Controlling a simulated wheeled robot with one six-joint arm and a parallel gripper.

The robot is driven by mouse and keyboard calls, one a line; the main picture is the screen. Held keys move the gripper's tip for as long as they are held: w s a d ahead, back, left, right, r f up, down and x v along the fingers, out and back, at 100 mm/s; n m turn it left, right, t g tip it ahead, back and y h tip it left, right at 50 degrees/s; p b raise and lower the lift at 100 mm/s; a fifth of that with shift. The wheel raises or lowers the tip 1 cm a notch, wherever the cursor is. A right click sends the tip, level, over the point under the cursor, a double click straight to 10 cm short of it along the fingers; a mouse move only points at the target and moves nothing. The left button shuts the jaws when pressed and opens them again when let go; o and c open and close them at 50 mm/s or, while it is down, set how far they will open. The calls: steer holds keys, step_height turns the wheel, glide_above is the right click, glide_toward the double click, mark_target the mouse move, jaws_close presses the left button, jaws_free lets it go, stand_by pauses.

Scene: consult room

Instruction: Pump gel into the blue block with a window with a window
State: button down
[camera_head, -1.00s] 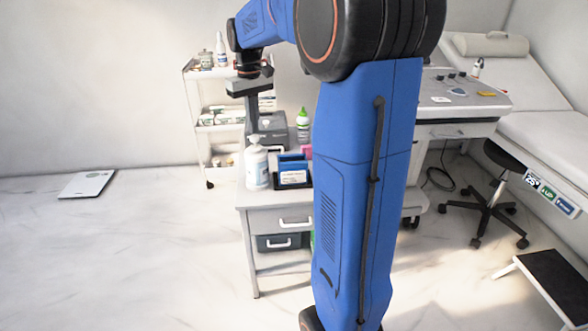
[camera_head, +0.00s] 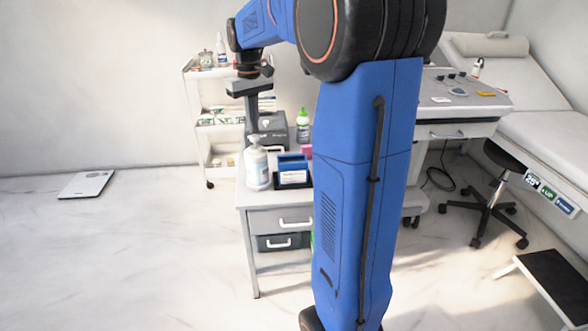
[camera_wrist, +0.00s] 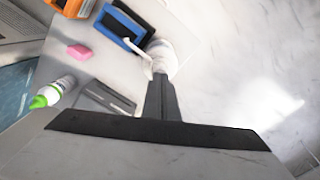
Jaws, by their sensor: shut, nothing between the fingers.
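A white pump bottle (camera_head: 257,170) stands on the near left of the small desk. It also shows in the wrist view (camera_wrist: 173,50), partly behind my fingers, with its spout toward the blue block. The blue block with a window (camera_head: 293,163) sits right of the bottle in a dark tray; its blue edge shows in the wrist view (camera_wrist: 124,25). My gripper (camera_head: 254,132) is shut and empty, pointing down at the pump head. In the wrist view its fingertips (camera_wrist: 159,76) overlap the pump top; contact is hard to tell.
A green-capped bottle (camera_head: 303,128), a pink block (camera_head: 306,151) and a grey device (camera_head: 268,130) stand farther back on the desk (camera_head: 267,224). A white shelf cart (camera_head: 190,100) is behind. My arm hides the desk's right part.

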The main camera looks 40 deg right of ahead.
steer(key=shift+f, duration=0.25)
stand_by(0.4)
steer(key=shift+f, duration=0.35)
steer(key=shift+f, duration=0.7)
steer(key=shift+r, duration=1.25)
steer(key=shift+r, duration=3)
